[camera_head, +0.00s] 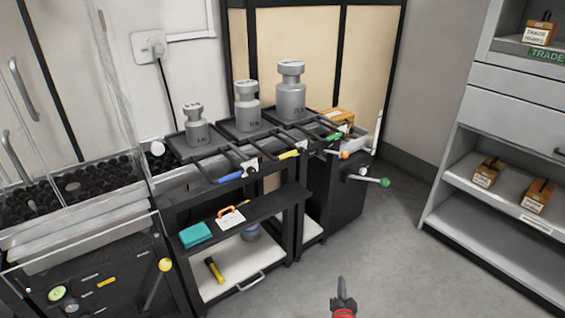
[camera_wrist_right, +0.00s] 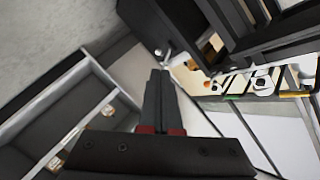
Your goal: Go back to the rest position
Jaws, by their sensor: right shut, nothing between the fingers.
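My right gripper (camera_head: 344,292) shows at the bottom of the head view, over the grey floor in front of the weighing table. Its dark fingers are together with nothing between them. In the right wrist view the same gripper (camera_wrist_right: 162,78) points up the picture, with its fingers closed and red parts at their base. It touches nothing that I can see. My left gripper is not in the head view.
Three grey weights (camera_head: 291,92) stand on black trays on the weighing table. A lower shelf (camera_head: 262,207) holds a teal box (camera_head: 195,234). A grey shelf unit (camera_head: 480,190) with small boxes stands at right. The floor (camera_head: 390,240) between is clear.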

